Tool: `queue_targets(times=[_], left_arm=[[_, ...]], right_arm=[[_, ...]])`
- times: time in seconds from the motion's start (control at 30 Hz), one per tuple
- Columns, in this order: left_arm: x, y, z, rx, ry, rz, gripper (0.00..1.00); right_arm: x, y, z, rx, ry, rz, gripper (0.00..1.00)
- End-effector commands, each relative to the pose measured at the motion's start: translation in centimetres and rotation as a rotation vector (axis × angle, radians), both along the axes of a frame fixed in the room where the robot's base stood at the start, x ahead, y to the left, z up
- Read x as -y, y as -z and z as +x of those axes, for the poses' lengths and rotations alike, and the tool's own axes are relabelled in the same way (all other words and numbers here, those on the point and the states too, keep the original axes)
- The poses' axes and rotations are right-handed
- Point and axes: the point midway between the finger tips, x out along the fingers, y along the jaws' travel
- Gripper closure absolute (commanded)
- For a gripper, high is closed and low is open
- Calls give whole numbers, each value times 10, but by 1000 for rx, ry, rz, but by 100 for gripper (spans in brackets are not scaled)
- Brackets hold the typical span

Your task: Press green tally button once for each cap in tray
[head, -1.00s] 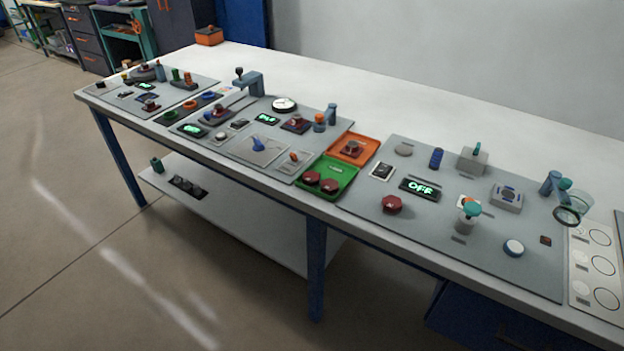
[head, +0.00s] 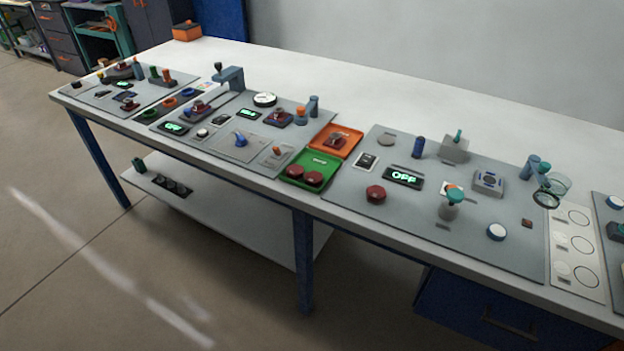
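A green tray (head: 329,171) sits near the front edge of the long table, with two dark red caps (head: 294,171) (head: 312,179) side by side in it. An orange tray (head: 350,146) adjoins it behind, holding a dark red and grey piece (head: 337,139). I cannot clearly pick out a green tally button. A teal-green knob (head: 456,195) tops a grey post on the right panel, and a small green lever (head: 458,136) stands on a grey block. Neither of my grippers is in view.
The grey panel (head: 370,216) right of the trays carries a display (head: 403,178) reading OFF, a red knob (head: 376,194), a white-topped button (head: 496,231) and a magnifier (head: 546,198). More control panels lie left.

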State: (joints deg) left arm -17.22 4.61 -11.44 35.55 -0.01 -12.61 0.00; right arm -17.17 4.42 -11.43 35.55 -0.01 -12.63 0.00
Motion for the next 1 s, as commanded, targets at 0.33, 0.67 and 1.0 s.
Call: queue_targets(times=[0.33, 0.67, 1.0], left_arm=[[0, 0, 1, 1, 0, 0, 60], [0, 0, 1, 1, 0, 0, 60], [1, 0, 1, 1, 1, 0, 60]], right_arm=[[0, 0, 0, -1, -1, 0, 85], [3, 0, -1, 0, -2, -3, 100], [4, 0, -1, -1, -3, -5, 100]])
